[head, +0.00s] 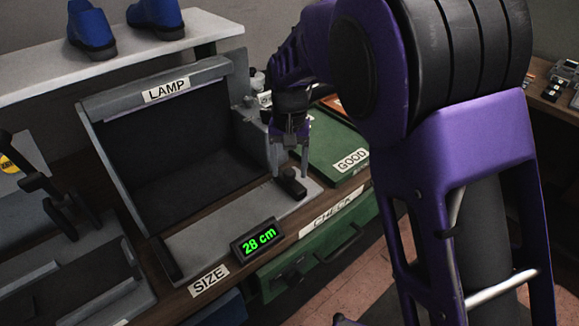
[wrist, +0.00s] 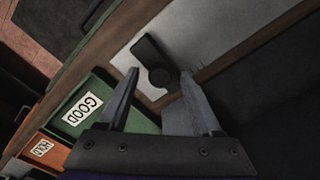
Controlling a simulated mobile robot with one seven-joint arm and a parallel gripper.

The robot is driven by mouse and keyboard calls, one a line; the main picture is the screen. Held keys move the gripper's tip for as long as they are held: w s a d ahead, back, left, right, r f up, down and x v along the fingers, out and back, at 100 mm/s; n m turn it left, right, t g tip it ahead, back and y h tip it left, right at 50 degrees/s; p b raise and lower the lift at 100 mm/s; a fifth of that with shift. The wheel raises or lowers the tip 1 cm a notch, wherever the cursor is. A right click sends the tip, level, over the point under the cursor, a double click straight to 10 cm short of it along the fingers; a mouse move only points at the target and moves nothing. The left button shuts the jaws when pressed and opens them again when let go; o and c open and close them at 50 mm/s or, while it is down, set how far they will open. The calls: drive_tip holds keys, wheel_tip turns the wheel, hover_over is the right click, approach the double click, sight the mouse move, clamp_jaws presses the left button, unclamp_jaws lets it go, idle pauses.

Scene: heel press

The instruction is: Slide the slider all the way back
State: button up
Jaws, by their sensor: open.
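The slider (head: 291,184) is a small black block with a round knob, at the right end of the grey size plate (head: 205,238). In the wrist view the slider (wrist: 152,60) lies just beyond and between my fingertips. My gripper (head: 291,174) is open and points down over the slider; in the wrist view its two fingers (wrist: 160,75) stand apart on either side of the knob. I cannot tell whether they touch it. A display (head: 256,240) at the plate's front edge reads 28 cm.
The grey LAMP box (head: 165,90) with a dark inside stands behind the plate. A green GOOD tray (head: 335,145) lies to the right, with an orange tray beside it. Blue shoes (head: 92,25) stand on a shelf at the back. A black clamp-like device (head: 45,185) is at left.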

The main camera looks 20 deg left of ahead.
drive_tip(key=shift+c, duration=0.2)
clamp_jaws()
idle(1.3)
